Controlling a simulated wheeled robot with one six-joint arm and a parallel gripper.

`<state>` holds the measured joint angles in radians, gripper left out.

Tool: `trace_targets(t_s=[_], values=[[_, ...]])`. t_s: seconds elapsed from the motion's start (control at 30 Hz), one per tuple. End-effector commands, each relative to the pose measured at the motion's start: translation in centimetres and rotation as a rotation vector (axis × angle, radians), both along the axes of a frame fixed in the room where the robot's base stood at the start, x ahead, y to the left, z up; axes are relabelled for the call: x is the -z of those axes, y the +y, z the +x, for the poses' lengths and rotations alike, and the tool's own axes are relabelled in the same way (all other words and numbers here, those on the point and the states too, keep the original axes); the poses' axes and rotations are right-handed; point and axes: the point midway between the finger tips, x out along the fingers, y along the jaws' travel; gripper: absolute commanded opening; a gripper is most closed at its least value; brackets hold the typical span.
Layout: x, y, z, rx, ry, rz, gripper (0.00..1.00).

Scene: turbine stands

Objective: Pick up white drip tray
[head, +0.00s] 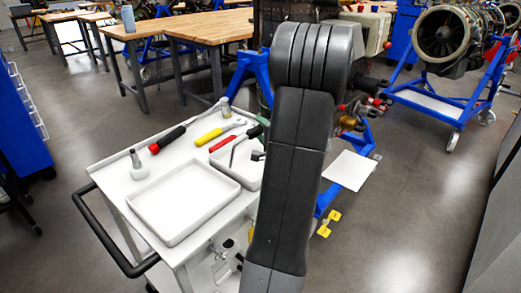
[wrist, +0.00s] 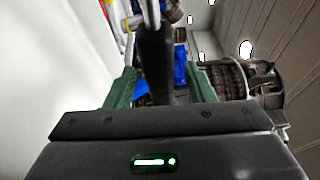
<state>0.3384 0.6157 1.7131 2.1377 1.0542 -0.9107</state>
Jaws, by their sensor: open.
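A shallow white tray (head: 185,200) with a raised rim lies empty on top of the white cart, toward its front left. A flat white panel or tray (head: 349,170) also lies low at the blue stand to the right of my arm; I cannot tell which of the two is the drip tray. My gripper (wrist: 162,90) shows in the wrist view with its two green fingers apart. A dark upright bar (wrist: 155,55) appears between or beyond them; I cannot tell whether it touches. Neither white tray is clearly identifiable there.
The white cart (head: 110,165) has a black handle (head: 107,240) and holds a red-handled tool (head: 168,138), a yellow tool (head: 215,132) and a second white tray (head: 247,178). A turbine (head: 440,35) stands on a blue frame at right. Grey floor is open between.

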Motion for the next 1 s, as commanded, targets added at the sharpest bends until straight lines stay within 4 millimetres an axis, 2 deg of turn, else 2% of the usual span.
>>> trace_targets(t_s=[0.13, 0.37, 0.6, 0.63, 1.0], values=[[-0.1, 1.1, 1.9, -0.002, 0.000, 0.000, 0.49], [0.0, 1.2, 2.2, 0.000, 0.000, 0.000, 0.49], [0.0, 1.2, 2.1, 0.000, 0.000, 0.000, 0.04], [0.0, 1.2, 2.1, 0.000, 0.000, 0.000, 0.00], [-0.6, 1.2, 2.1, -0.001, -0.003, 0.001, 0.00]])
